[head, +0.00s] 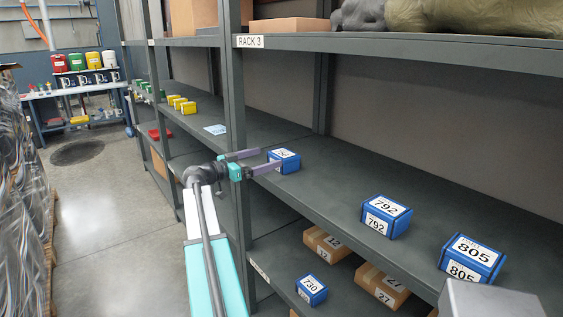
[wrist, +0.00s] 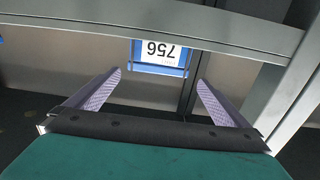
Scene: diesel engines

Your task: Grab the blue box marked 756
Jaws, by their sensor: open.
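A blue box (head: 289,163) with a white label sits on the middle shelf of the rack, near its front edge. In the wrist view the blue box (wrist: 160,58) shows its label reading 756, upside down, ahead between the two fingers. My gripper (head: 263,160) is open, with its purple fingers reaching toward the box from the left. In the wrist view my gripper (wrist: 158,85) has one finger on each side with a gap between them. The box looks beyond the fingertips there; in the head view a finger overlaps it, and I cannot tell whether they touch.
Blue boxes 792 (head: 387,216) and 805 (head: 471,258) stand farther right on the same shelf (head: 335,190). Box 730 (head: 312,290) and brown boxes (head: 381,284) are on the shelf below. A grey rack post (head: 235,110) stands close to my arm. Yellow boxes (head: 183,104) are farther left.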

